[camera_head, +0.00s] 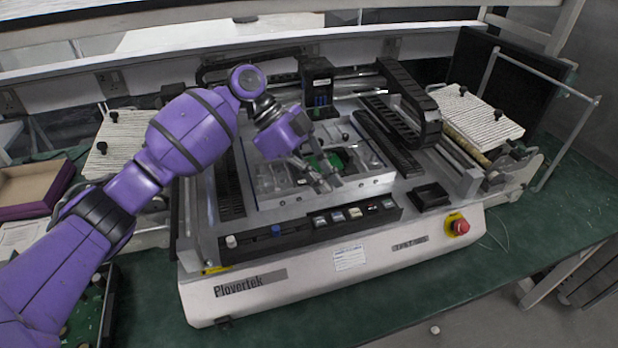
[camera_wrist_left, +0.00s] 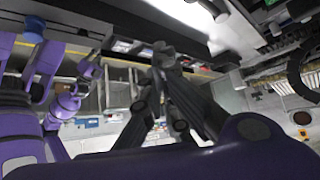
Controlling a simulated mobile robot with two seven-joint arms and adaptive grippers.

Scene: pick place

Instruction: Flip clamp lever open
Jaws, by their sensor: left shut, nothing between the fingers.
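My left gripper (camera_head: 326,184) is shut and empty. It is over the front part of the machine's metal work tray (camera_head: 375,184). In the left wrist view the closed fingers (camera_wrist_left: 163,52) meet at their tips with nothing between them. A green circuit board (camera_head: 333,160) lies in the tray behind the gripper, partly covered by it. I cannot pick out the clamp lever for certain; the gripper and small dark fittings crowd that area. My right gripper is not in view.
The white Plovertek machine (camera_head: 309,287) stands on a green bench (camera_head: 530,236). A black gantry head (camera_head: 317,85) stands behind the tray, and a black cable chain (camera_head: 412,102) arches to the right. A red stop button (camera_head: 460,227) is at the front right. An open box (camera_head: 28,186) lies left.

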